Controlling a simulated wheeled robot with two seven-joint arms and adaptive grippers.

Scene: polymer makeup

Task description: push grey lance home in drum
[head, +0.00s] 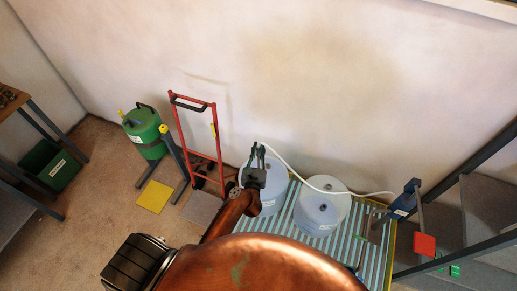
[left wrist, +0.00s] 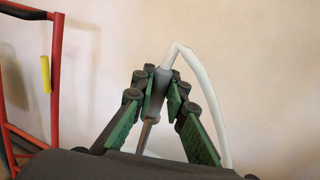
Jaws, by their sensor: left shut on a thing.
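My left gripper (head: 258,150) is above the left pale drum (head: 272,192) on the slatted platform. It is shut on the grey lance, which shows between the green-padded fingers (left wrist: 160,95) in the left wrist view. The grey lance (left wrist: 148,133) stands nearly upright, its shaft running down below the fingers. A white hose (left wrist: 205,90) bends over from its top. The lance's lower end and the drum's opening are hidden by my gripper and arm, so I cannot tell how deep it sits. My right gripper is not in view.
A second pale drum (head: 322,208) stands to the right on the striped platform (head: 345,240). The hose runs to a blue device (head: 403,203) near a red plate (head: 424,244). A red hand truck (head: 197,140) and green drum (head: 145,130) stand left. A stair rail borders the right.

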